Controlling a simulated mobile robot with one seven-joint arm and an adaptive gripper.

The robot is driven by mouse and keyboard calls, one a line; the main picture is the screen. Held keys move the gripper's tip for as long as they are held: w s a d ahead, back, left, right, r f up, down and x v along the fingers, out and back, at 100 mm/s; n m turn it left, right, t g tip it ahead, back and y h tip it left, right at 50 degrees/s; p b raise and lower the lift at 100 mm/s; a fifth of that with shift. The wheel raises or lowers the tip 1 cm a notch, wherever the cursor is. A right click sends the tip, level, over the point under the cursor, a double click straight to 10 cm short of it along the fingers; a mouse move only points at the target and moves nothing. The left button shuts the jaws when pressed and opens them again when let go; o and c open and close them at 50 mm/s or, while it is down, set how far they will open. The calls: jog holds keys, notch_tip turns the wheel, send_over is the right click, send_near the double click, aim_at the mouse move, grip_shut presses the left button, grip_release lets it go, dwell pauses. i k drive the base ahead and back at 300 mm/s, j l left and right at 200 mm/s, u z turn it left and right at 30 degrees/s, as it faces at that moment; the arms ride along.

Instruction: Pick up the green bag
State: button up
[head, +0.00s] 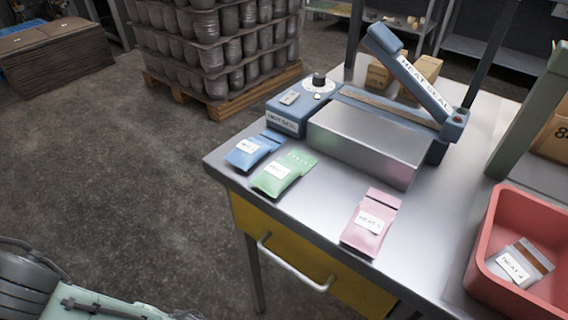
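The green bag (294,165) lies on the metal tabletop near its left front corner, with a white label on it. A blue bag (254,150) lies close beside it on the left. A pink bag (371,222) lies apart from it to the right, near the front edge. Parts of my own body show at the lower left, away from the table. I cannot make out my gripper's fingers in this view.
A blue heat sealer (287,116) with a raised arm and a metal block (368,140) stands behind the bags. A red bin (483,255) holding a labelled bag (519,264) is at the right. A yellow drawer (290,262) with a handle is below the tabletop (310,205).

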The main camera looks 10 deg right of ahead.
aim_at(275, 178)
jog(key=k+j+z, duration=0.2)
jog(key=j+z, duration=0.25)
jog(key=k+j+z, duration=0.3)
jog(key=j+z, duration=0.2)
jog(key=k+j+z, duration=0.45)
jog(key=i+l, duration=0.05)
jog(key=i, duration=0.05)
